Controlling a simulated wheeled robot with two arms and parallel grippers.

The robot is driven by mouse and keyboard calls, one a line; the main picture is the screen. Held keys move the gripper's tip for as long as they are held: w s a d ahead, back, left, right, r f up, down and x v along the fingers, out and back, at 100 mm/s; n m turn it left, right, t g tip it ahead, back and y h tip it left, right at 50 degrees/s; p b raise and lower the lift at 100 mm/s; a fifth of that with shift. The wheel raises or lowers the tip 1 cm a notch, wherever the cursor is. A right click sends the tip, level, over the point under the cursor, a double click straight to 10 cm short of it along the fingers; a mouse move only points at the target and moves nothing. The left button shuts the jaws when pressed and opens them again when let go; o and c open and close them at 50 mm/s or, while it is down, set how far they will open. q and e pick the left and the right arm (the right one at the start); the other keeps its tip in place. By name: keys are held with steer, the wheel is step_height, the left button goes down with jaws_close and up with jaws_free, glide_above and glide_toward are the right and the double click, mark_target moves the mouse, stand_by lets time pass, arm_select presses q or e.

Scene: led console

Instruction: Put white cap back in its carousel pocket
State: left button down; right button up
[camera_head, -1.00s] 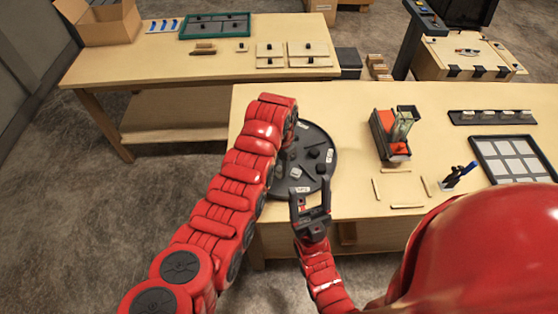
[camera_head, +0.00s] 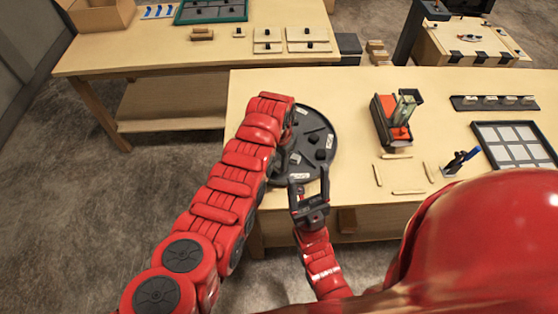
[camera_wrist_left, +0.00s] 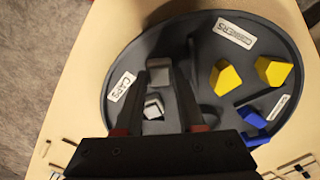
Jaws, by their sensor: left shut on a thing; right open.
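The dark round carousel (camera_head: 333,143) sits at the near left of the front table; it also shows in the left wrist view (camera_wrist_left: 115,52). A second whitish cap (camera_wrist_left: 153,108) shows between the fingers, lower in the picture. I cannot tell whether the held cap touches the carousel floor. In the head view my left arm hides most of that gripper. My right gripper (camera_head: 309,178) is open and empty at the carousel's near edge.
Yellow pieces (camera_wrist_left: 228,79) and blue pieces (camera_wrist_left: 252,118) lie in other carousel pockets. A red device (camera_head: 393,120), wooden strips (camera_head: 408,191) and a gridded tray (camera_head: 515,147) are to the right. Bare tabletop lies between carousel and red device.

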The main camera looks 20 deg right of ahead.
arm_select(q)
steer(key=shift+f+b, duration=0.45)
steer(key=shift+f, duration=0.1)
steer(key=shift+c, duration=2.2)
jaws_free()
